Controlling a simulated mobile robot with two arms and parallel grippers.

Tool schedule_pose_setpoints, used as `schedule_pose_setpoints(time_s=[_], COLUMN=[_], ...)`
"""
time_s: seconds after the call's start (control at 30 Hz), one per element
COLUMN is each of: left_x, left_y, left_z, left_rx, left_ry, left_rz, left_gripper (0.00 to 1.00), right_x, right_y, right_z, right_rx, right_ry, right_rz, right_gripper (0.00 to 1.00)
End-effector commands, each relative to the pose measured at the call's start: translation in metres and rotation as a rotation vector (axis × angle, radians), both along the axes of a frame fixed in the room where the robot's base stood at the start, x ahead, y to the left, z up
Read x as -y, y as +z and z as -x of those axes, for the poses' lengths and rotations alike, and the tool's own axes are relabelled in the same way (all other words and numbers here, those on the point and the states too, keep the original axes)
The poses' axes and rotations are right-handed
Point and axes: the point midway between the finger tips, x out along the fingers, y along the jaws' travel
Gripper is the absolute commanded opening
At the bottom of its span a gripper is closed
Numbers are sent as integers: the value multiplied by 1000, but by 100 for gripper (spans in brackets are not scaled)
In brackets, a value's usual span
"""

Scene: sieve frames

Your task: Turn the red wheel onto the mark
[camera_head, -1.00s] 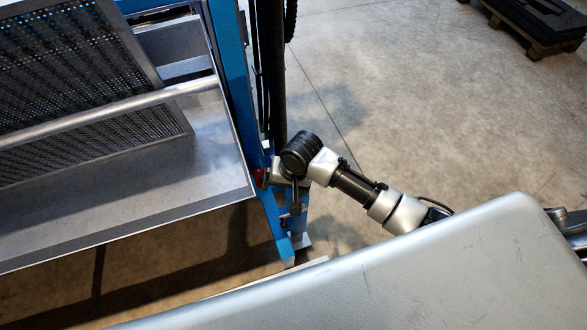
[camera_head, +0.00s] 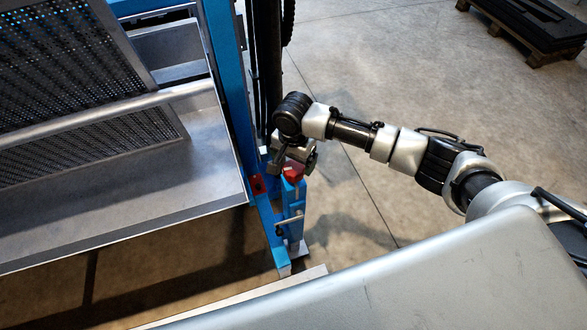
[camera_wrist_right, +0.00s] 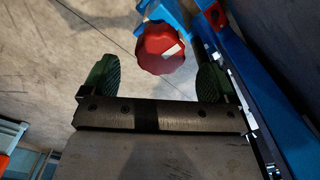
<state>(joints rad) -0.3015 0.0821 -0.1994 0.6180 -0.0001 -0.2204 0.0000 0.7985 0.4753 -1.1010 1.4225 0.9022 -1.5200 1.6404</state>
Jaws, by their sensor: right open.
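The red wheel (camera_wrist_right: 160,49) shows in the right wrist view as a lobed knob with a pale mark on its face, on a blue mount. It also shows in the head view (camera_head: 292,174), on top of a blue post, partly hidden by my right gripper. My right gripper (camera_head: 290,166) is above and beside the wheel. In the right wrist view its green-padded fingers (camera_wrist_right: 156,72) are open, with the wheel ahead between their tips and no clear contact. I cannot make out a separate target mark. My left gripper is out of view.
A blue frame (camera_head: 225,80) with a metal tray (camera_head: 120,170) and perforated sieve panels (camera_head: 60,60) stands at the left. A blue upright runs close along the right finger in the wrist view. Open floor (camera_head: 400,100) lies right; a pallet (camera_head: 535,25) is far off.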

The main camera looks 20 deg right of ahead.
Motion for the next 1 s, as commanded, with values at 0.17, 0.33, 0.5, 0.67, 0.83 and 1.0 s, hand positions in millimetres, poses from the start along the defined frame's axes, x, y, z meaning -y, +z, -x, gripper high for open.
schedule_pose_setpoints(time_s=[0.17, 0.33, 0.5, 0.67, 0.83, 1.0], left_x=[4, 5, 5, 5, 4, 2], left_y=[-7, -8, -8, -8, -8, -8], left_z=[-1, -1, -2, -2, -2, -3], left_rx=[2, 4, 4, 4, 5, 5], left_ry=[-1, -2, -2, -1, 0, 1], left_rz=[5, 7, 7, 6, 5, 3], left_gripper=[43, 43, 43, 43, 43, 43], right_x=[0, -1, 0, 0, 0, 0], right_y=[-29, -41, -43, -43, -42, -42], right_z=[0, 0, 0, 0, 0, 0], right_rx=[0, 1, 2, 1, 1, 1], right_ry=[1, 3, 3, 3, 2, 2], right_rz=[0, -1, -1, 0, 0, 0], right_gripper=[88, 88, 88, 84, 58, 39])
